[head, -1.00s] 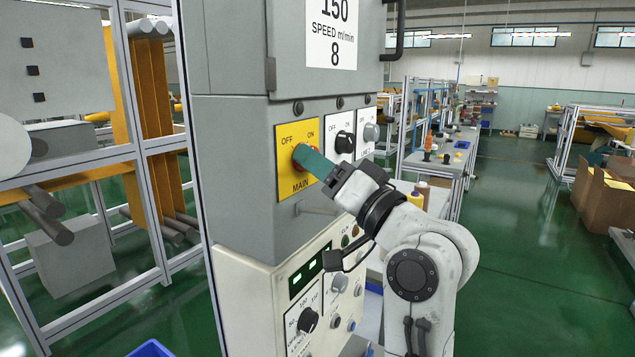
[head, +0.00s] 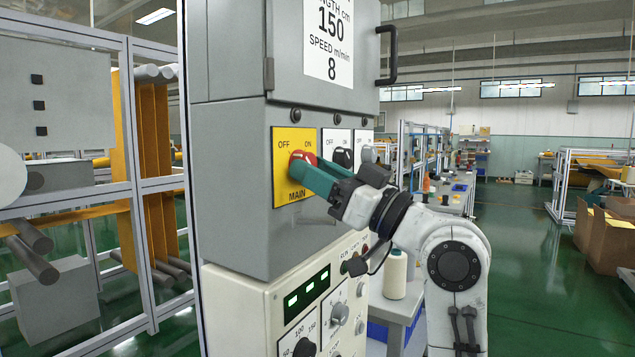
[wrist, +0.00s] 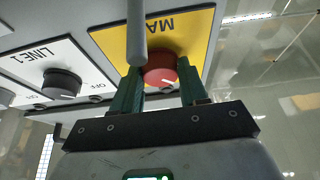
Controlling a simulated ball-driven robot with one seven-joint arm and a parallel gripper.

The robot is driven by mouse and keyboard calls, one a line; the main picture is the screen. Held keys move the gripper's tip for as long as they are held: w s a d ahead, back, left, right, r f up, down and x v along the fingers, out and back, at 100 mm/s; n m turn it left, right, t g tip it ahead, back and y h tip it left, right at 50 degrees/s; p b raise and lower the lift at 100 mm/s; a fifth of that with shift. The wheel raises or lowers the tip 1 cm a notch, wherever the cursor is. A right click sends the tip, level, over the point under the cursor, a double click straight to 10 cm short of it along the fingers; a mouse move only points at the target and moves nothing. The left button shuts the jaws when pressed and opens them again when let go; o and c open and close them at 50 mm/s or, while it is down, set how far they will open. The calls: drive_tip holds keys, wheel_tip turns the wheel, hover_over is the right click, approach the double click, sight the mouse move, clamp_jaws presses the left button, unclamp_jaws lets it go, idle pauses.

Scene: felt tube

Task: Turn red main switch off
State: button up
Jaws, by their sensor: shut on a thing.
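The red main switch (head: 302,158) is a round red knob on a yellow plate (head: 284,185) marked OFF at upper left, ON at upper right and MAIN below. It also shows in the wrist view (wrist: 160,68), where the plate appears upside down. My gripper (head: 303,170) reaches the knob from the lower right. Its two teal fingers stand on either side of the knob in the wrist view (wrist: 158,78) and are shut on it. A small white mark shows on the knob. The fingers hide part of it, and I cannot clearly tell which label it points to.
A black knob (head: 342,158) on a white plate sits just right of the main switch. A grey rod (wrist: 137,35) stands out close to the fingers. A lower panel (head: 330,310) has more knobs.

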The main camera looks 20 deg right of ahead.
idle(0.4)
drive_tip(key=o, duration=1.1)
drive_tip(key=shift+c, duration=0.2)
drive_tip(key=v, duration=1)
drive_tip(key=shift+s+d+f+b, duration=0.2)
drive_tip(key=shift+s+d+b, duration=0.05)
drive_tip(key=shift+b, duration=0.2)
